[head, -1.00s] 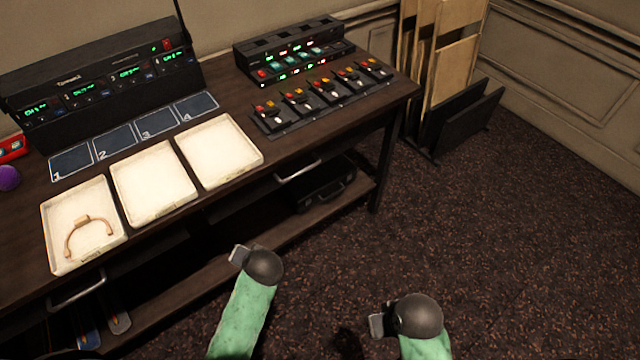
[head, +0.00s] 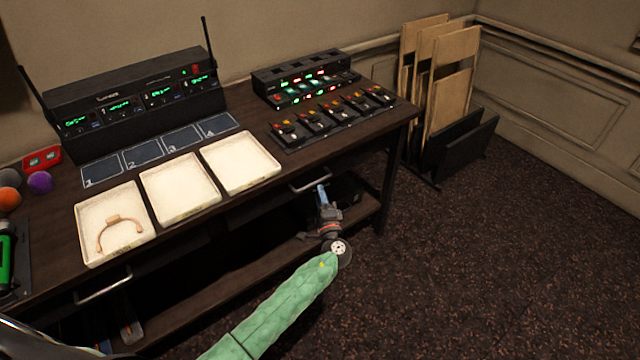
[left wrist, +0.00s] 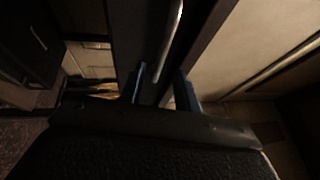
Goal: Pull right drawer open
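The right drawer's silver bar handle (head: 309,181) is on the front of the dark desk, below the right-hand white tray. My left gripper (head: 322,190) has its blue fingers close to the right end of this handle. In the left wrist view, the left gripper (left wrist: 163,88) has its two fingers spread apart, and the handle (left wrist: 169,45) runs down toward the gap between them. I cannot tell whether they touch the bar. The drawer looks closed. My right gripper is out of view.
The left drawer handle (head: 103,286) is at the lower left. White trays (head: 181,190), a control panel (head: 330,122) and a rack unit (head: 135,105) stand on the desk (head: 262,200). A lower shelf (head: 232,275) lies below. Open carpet is at right.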

